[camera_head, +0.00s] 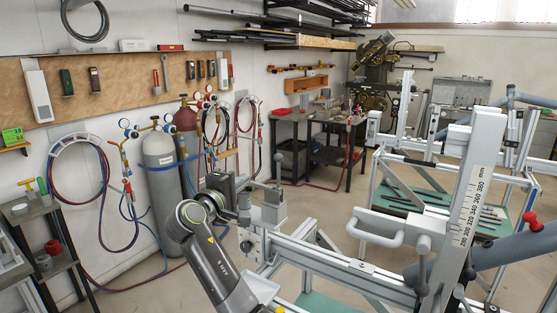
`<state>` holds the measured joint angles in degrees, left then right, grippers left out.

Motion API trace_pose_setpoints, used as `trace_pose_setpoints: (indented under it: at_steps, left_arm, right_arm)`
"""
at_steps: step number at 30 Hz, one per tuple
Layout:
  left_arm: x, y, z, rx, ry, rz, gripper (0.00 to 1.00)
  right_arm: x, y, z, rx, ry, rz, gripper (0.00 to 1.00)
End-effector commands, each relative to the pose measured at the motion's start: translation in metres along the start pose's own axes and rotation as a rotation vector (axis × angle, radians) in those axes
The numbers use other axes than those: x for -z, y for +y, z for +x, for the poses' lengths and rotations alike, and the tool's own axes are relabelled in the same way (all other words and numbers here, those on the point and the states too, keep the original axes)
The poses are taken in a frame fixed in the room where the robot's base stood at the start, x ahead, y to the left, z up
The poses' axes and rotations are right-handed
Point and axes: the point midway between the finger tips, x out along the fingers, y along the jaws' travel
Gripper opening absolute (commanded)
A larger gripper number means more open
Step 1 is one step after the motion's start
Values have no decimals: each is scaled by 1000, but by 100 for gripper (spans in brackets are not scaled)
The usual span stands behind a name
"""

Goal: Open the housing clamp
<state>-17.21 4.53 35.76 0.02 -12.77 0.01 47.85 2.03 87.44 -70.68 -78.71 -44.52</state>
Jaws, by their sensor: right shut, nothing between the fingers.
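My right gripper (244,205), dark and small in the head view, is at the end of the grey arm that rises from the bottom centre. It is shut and empty. It is close to the left side of a silver clamp block (268,212) at the left end of the jig rail. A thin dark lever with a rounded top (278,160) stands upright at this block. I cannot tell whether the gripper touches the block or lever. My left gripper is not in view.
The jig's metal rail (335,262) runs right to an upright ruler post (470,205) with a light grey handle (380,226) beside it. Gas cylinders (162,175) stand by the left wall. Bare floor lies between.

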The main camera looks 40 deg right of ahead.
Motion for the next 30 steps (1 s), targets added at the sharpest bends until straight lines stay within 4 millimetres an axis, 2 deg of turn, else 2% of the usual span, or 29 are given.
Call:
trace_pose_setpoints:
  at_steps: [11,16,20,30]
  left_arm:
    - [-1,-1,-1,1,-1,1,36]
    - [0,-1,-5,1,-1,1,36]
    - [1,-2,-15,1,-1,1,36]
    - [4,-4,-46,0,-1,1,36]
  right_arm:
    - [1,3,-1,-4,-1,-1,0]
    - [0,5,7,-5,-3,-4,0]
    - [0,7,26,-5,-5,-6,0]
    - [0,9,96,-4,-5,-5,0]
